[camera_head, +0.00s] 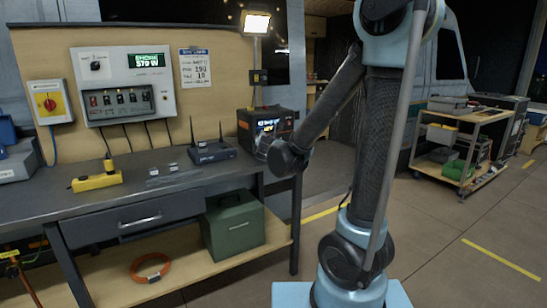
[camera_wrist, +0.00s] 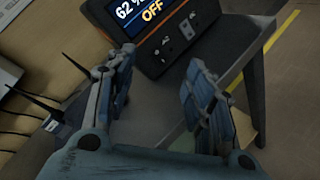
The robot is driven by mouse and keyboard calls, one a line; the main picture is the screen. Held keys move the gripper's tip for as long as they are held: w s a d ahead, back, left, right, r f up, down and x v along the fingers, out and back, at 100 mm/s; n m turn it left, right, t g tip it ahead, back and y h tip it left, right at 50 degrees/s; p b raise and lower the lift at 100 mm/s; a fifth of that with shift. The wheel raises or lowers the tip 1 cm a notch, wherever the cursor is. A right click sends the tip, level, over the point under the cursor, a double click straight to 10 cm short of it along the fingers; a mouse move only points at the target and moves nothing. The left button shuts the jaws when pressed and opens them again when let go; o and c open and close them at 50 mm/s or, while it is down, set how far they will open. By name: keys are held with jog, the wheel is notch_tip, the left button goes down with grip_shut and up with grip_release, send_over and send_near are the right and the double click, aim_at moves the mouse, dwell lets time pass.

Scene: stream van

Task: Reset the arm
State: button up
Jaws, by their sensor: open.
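My gripper (camera_wrist: 158,108) is open and empty in the wrist view, its two fingers spread apart. Past the fingers is a dark power unit (camera_wrist: 160,35) with orange trim and a display reading 62 % and OFF. In the head view my arm rises on the right of the workbench and bends down to the left. Its end is near the bench's right edge, in front of the power unit (camera_head: 268,127).
The workbench (camera_head: 120,200) carries a router (camera_head: 212,152) with antennas and a yellow power strip (camera_head: 97,180). A green box (camera_head: 233,225) and an orange cable coil (camera_head: 150,267) lie on the lower shelf. A cart (camera_head: 465,125) stands at right. Floor between is clear.

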jog(key=s+d+f+m+g+h, duration=0.2)
jog(key=s+d+f+m+g, duration=0.1)
jog(key=s+d+m, duration=0.65)
jog(key=s+d+f+m+g+h, duration=0.2)
jog(key=s+d+f+m+g, duration=0.3)
jog(key=d, duration=0.7)
jog(key=s+f+m+g+y, duration=0.1)
jog(key=s+f+m+g, duration=0.1)
jog(key=s+m, duration=0.4)
jog(key=s+d+f+m+g+y, duration=0.1)
jog(key=s+f+m, duration=0.4)
jog(key=s, duration=0.9)
jog(key=shift+s+m+g+y, duration=0.4)
jog(key=shift+m+g+y, duration=0.1)
jog(key=shift+m+g, duration=0.6)
jog(key=shift+w+f, duration=0.15)
jog(key=shift+w, duration=0.3)
jog(key=shift+c, duration=0.4)
